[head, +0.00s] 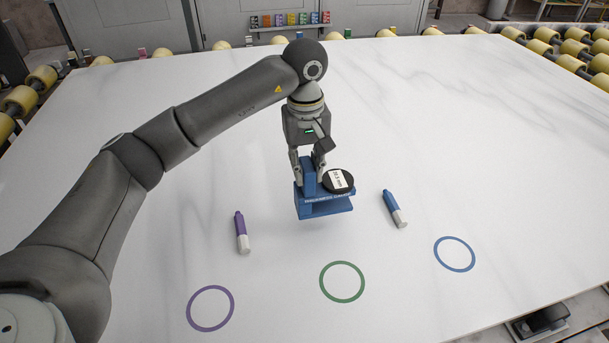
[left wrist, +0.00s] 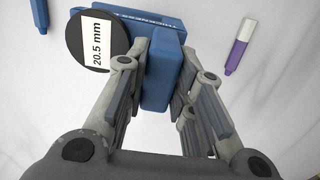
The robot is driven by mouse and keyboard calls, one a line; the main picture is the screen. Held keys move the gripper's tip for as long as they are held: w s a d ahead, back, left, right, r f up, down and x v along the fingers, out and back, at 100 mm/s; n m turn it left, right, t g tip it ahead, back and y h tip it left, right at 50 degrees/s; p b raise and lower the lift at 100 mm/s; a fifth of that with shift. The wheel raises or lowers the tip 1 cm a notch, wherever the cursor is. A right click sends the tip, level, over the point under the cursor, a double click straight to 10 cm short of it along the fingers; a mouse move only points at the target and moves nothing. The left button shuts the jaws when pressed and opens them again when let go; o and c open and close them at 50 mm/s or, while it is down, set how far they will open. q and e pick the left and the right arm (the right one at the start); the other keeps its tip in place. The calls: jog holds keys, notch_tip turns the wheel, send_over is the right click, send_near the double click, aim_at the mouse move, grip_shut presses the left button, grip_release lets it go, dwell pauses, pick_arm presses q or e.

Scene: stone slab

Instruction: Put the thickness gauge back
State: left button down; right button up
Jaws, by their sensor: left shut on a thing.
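The thickness gauge (head: 325,208) is a blue block-shaped tool with a round black dial and a white label. My left gripper (head: 308,172) is shut on its upright blue part and holds it over the white slab. In the left wrist view the gauge (left wrist: 160,75) sits between the fingers of the left gripper (left wrist: 160,85), and its label (left wrist: 97,44) reads 20.5 mm. In the head view a gap with shadow shows under the gauge, so it seems raised, but how high I cannot tell. My right gripper is not in view.
On the white slab (head: 480,130) lie a purple marker (head: 241,232) and a blue marker (head: 394,208), either side of the gauge. Purple (head: 189,308), green (head: 322,282) and blue (head: 436,252) rings are drawn near the front. Yellow rollers (head: 575,47) line the slab's sides.

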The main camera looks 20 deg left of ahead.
aim_at(324, 185)
pick_arm(q)
jog(key=shift+w+a+f, duration=0.25)
jog(key=shift+w+f, duration=0.1)
jog(key=shift+f, duration=0.1)
jog(key=shift+w+a+f, duration=0.2)
jog(key=shift+w+f, duration=0.15)
jog(key=shift+f, duration=0.1)
jog(key=f, duration=0.1)
jog(key=f+p, duration=0.1)
jog(key=f, duration=0.1)
jog(key=shift+w+a+p, duration=0.2)
jog(key=shift+p, duration=0.1)
jog(key=shift+f, duration=0.35)
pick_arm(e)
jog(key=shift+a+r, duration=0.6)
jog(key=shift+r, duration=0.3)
pick_arm(q)
jog(key=shift+f, duration=0.15)
jog(key=c, duration=1.2)
grip_release()
jog(key=shift+c, duration=0.2)
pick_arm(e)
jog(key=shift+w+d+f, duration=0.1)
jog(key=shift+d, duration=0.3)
